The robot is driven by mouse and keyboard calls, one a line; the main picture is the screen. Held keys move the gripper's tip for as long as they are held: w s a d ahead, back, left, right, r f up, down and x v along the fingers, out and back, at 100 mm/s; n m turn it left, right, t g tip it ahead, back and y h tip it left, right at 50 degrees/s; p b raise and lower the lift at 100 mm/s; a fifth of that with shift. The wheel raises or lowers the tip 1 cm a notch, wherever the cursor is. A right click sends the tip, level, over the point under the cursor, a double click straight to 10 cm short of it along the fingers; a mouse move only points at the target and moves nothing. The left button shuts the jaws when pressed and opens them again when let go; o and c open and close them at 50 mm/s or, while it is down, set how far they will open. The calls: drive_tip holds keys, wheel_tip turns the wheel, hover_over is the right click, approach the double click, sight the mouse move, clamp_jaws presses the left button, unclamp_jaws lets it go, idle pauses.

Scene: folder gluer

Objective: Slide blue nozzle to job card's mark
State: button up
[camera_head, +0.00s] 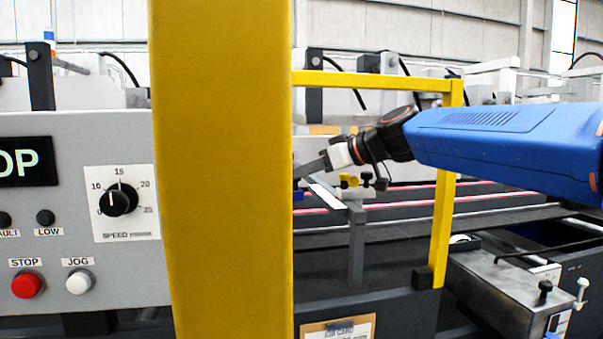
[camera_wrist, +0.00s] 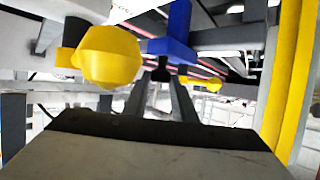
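The blue nozzle (camera_wrist: 177,38) shows in the wrist view just beyond my fingertips. In the head view only a small blue part (camera_head: 298,196) shows beside the yellow post, which hides the rest. My gripper (camera_wrist: 161,82) has its two dark fingers apart, with a small black piece between or just behind the tips; I cannot tell whether they touch it. In the head view my gripper (camera_head: 302,173) reaches left along the rail, its tips at the post's edge. The job card (camera_head: 337,328) hangs low on the machine front, cut off by the frame; its mark is unreadable.
A thick yellow guard post (camera_head: 222,170) stands in front, and a thinner yellow frame (camera_head: 446,190) surrounds the opening my arm passes through. A yellow knob (camera_wrist: 110,55) is close to my gripper. A grey control panel (camera_head: 80,220) stands left.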

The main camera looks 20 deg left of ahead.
clamp_jaws()
drive_tip(key=shift+w+a, duration=0.35)
drive_tip(key=shift+w, duration=0.25)
drive_tip(key=o, duration=1)
unclamp_jaws()
drive_tip(key=v, duration=1.7)
drive_tip(key=shift+s+d, duration=0.1)
drive_tip(key=shift+d, duration=0.15)
